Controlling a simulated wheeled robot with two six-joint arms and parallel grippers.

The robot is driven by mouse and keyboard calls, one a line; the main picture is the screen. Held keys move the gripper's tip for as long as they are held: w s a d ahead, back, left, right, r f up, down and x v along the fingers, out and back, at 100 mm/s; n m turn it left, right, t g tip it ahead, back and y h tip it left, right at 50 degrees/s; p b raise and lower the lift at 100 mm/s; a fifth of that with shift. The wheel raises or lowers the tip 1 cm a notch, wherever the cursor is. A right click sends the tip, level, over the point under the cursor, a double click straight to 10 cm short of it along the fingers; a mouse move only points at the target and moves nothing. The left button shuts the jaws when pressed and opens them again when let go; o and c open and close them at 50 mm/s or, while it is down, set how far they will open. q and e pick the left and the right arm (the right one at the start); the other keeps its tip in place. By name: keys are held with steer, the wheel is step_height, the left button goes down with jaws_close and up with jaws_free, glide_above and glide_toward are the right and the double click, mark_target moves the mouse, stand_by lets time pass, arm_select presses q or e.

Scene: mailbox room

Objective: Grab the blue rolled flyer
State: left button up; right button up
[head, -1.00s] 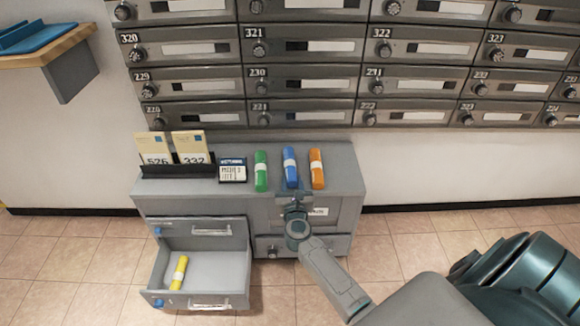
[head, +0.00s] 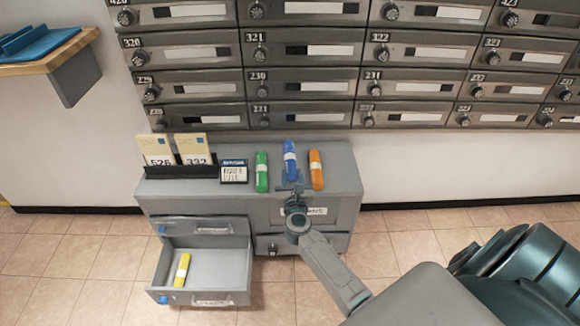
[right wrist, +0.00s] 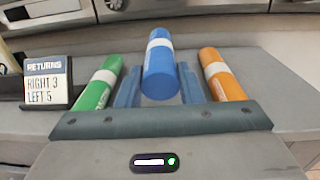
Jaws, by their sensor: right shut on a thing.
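The blue rolled flyer (head: 289,160), with a white band, is between the fingers of my right gripper (head: 291,184). The gripper is shut on its near end. In the right wrist view the blue flyer (right wrist: 159,72) points away from me between the two blue fingers and looks raised a little off the grey cabinet top. The green rolled flyer (head: 262,172) lies to its left and the orange one (head: 316,170) to its right, both on the cabinet top. My left gripper is not in view.
The grey cabinet (head: 245,205) stands below the wall of mailboxes (head: 305,82). Its open lower drawer (head: 215,268) holds a yellow rolled flyer (head: 181,269). A returns sign (head: 233,171) and a card holder (head: 180,171) stand left on top. A wooden shelf (head: 50,52) is at the far left.

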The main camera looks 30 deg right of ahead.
steer(key=v, duration=0.7)
steer(key=shift+s, duration=0.35)
steer(key=shift+a, duration=0.15)
steer(key=x, duration=0.8)
steer(key=shift+w, duration=0.1)
steer(key=shift+f+b, duration=0.55)
steer(key=shift+f, duration=0.05)
steer(key=shift+f+b, duration=0.2)
steer(key=shift+b, duration=0.1)
